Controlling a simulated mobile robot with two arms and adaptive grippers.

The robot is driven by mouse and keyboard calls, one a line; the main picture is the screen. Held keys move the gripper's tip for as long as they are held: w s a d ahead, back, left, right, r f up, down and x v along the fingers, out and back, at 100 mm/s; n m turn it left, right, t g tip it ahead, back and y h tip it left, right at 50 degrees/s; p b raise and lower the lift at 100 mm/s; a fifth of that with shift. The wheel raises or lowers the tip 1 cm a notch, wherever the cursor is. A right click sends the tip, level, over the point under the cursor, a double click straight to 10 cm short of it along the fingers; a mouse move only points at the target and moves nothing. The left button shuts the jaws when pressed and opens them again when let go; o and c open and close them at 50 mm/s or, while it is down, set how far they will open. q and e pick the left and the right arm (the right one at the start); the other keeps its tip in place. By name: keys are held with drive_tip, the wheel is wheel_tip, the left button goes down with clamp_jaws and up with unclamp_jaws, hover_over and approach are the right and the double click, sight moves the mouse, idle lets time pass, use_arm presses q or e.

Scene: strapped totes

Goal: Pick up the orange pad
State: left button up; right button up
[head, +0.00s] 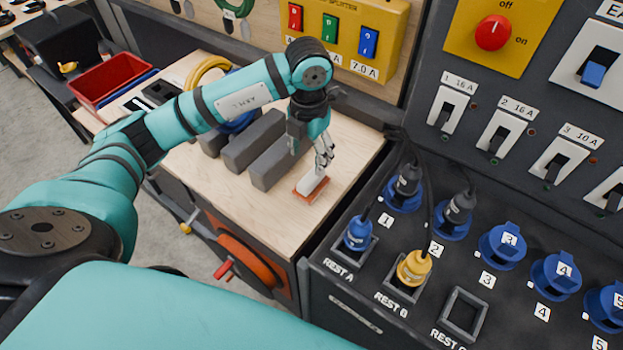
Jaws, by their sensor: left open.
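The orange pad (314,196) lies flat on the light wooden bench top (353,157), near its front right corner. A pale, block-like piece (311,181) sits on top of it; I cannot tell whether it is part of the pad. My left gripper (325,160) points down just above the far end of the pale piece, with its fingers open. The fingers partly overlap that end in the head view, and I cannot tell whether they touch it. My right gripper is not in view.
Grey blocks (253,139) stand left of my left gripper. A red bin (108,80) is at far left. A black panel with blue sockets (502,245), yellow plug (413,268) and hanging cables is at right. A yellow splitter box (346,38) is behind. Bench right of the pad is clear.

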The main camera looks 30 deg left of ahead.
sight(312, 177)
use_arm(q)
wheel_tip(312, 177, down, 3)
drive_tip(key=shift+p, duration=0.3)
wheel_tip(312, 177, down, 5)
drive_tip(key=shift+w+d+r+p, duration=0.1)
drive_tip(key=shift+w+d+p, duration=0.05)
drive_tip(key=shift+p, duration=1.05)
drive_tip(key=shift+f, duration=0.3)
clamp_jaws()
